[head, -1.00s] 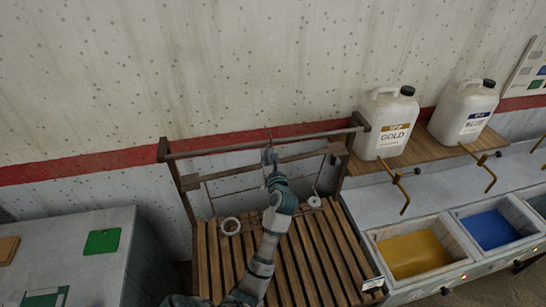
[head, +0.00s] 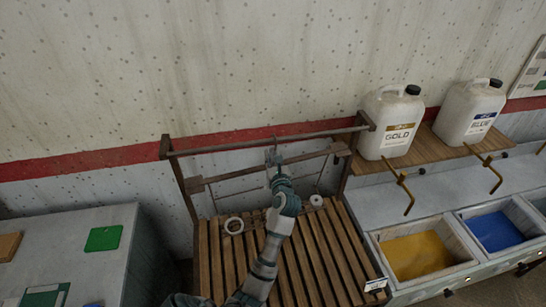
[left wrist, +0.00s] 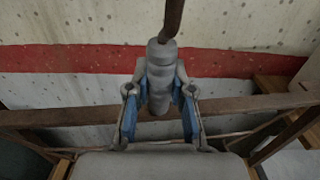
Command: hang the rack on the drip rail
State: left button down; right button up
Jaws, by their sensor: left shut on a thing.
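The drip rail (head: 220,148) is a brown bar across the top of a dark frame in front of the wall. The rack is a wooden crossbar (head: 309,155) with thin rods below and a dark hook (left wrist: 172,20) on top. My left gripper (head: 274,162) is shut on the rack's grey grip, just under the hook. The grip (left wrist: 160,75) sits between both fingers in the left wrist view. The hook's top is at the rail's height in the head view; I cannot tell whether it is over the rail or touching it. My right gripper is not in view.
A slatted wooden bench (head: 315,255) lies below the rack. On the right are GOLD (head: 390,122) and BLUE (head: 468,112) jugs on a shelf, brass taps and paint basins. A grey cabinet (head: 125,235) stands left.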

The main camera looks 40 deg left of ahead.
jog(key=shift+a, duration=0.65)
